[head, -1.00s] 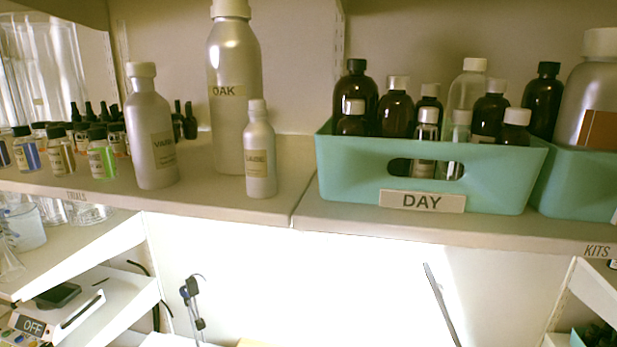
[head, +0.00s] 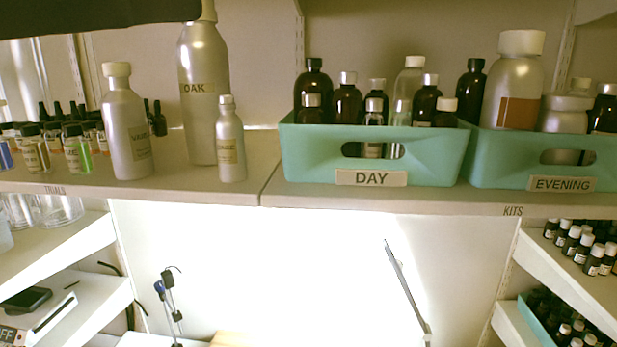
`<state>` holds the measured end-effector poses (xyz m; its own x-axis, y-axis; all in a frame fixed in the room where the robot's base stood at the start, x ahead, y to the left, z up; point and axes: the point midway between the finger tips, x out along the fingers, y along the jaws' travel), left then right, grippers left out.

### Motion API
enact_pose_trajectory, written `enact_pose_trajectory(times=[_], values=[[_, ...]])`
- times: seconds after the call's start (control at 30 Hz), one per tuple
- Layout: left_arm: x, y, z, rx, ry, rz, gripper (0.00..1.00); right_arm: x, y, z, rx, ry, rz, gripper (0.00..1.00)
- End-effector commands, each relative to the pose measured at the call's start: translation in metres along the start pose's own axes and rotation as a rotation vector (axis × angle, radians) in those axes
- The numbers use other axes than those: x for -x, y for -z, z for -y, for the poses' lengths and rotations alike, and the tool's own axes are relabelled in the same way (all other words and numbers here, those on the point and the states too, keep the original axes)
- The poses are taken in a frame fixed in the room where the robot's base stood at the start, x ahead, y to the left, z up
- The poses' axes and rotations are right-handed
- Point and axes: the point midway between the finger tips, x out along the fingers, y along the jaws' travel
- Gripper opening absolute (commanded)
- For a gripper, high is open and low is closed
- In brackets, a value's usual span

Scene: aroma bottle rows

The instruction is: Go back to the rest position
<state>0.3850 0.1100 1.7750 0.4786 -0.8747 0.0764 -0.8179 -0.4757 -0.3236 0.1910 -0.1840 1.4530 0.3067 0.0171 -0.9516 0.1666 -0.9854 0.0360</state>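Neither gripper shows in the head view. A dark shape crosses the top left corner, and I cannot tell which part it is. On the upper shelf stand a large silver OAK bottle (head: 203,110), a middle-sized silver bottle (head: 127,130) and a small silver bottle (head: 230,145). A teal DAY crate (head: 310,150) holds several brown and clear bottles. A teal EVENING crate (head: 500,160) to its right holds a large white-capped silver bottle (head: 519,75), a squat jar (head: 566,113) and dark bottles.
Side shelves at lower right hold several small dark bottles (head: 583,248). A dark device (head: 27,300) sits lower left. A thin stand (head: 168,300) and a slanted rod (head: 405,285) stand before the bright lower panel.

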Motion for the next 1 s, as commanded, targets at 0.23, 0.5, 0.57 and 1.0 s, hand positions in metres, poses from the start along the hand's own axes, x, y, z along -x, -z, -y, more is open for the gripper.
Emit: enact_pose_trajectory(times=[0.23, 0.5, 0.57, 1.0], values=[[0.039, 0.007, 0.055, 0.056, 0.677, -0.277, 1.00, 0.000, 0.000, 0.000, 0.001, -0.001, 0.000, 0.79], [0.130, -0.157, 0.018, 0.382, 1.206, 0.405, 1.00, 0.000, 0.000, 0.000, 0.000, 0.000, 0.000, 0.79], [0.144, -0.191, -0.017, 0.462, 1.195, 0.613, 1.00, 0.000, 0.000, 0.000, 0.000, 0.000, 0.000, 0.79], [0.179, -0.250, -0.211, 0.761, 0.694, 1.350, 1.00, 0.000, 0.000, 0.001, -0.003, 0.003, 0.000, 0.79]])
